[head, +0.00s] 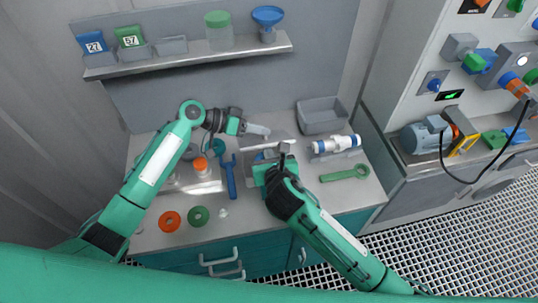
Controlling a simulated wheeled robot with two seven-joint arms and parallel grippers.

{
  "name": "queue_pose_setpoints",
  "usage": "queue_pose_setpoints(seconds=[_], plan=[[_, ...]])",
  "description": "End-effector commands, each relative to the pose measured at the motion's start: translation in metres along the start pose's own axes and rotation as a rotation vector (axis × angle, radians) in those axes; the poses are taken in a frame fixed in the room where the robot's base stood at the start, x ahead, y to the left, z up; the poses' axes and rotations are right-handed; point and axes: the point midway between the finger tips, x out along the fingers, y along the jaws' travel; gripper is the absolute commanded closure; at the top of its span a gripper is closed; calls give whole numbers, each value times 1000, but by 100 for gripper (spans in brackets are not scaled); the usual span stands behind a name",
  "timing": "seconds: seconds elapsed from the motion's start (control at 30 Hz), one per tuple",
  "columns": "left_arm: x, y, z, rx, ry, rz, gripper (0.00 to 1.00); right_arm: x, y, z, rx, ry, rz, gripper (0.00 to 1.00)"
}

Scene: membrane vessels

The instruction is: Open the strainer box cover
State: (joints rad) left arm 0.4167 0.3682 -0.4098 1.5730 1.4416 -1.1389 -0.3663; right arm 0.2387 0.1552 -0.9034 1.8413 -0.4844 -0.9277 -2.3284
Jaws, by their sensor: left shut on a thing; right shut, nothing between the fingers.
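The grey strainer box (248,163) stands on the bench in the middle, largely hidden by my arms; a bit of blue shows at it. My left gripper (256,129) is over its back left part, shut on a grey piece that looks like the box cover (282,135). The gripped edge is too small to make out, and I cannot tell how far the cover is raised. My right gripper (284,149) is shut and empty over the box's right side, close to the grey piece; I cannot tell whether they touch.
A blue wrench (231,178) lies left of the box. A grey bin (321,115), a white-and-blue cartridge (336,144) and a green wrench (345,174) are right. Orange (170,221) and green (199,216) rings lie front left. A shelf (190,61) hangs behind.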

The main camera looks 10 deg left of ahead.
Motion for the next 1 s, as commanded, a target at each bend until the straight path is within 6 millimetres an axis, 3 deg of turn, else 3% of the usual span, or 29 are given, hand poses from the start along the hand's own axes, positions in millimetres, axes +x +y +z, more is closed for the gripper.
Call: queue_pose_setpoints(seconds=[0.07, 0.33, 0.37, 0.47, 0.77, 1.0], plan=[[1, 1, 2, 1, -4, 2, 100, 2, -1, 12, -1, -15, -1, 100], [3, 2, 5, -1, -12, 7, 100, 2, -2, 17, 2, -22, -2, 100], [3, 2, 6, -1, -13, 7, 73, 2, -2, 18, 2, -22, -2, 100], [3, 2, 6, -1, -13, 8, 53, 2, -2, 18, 2, -23, -2, 100], [2, 2, 6, -1, -13, 7, 53, 2, -1, 17, 2, -21, 0, 100], [-34, 0, 5, -1, -11, 1, 53, 2, -1, 15, 2, -18, 0, 100]])
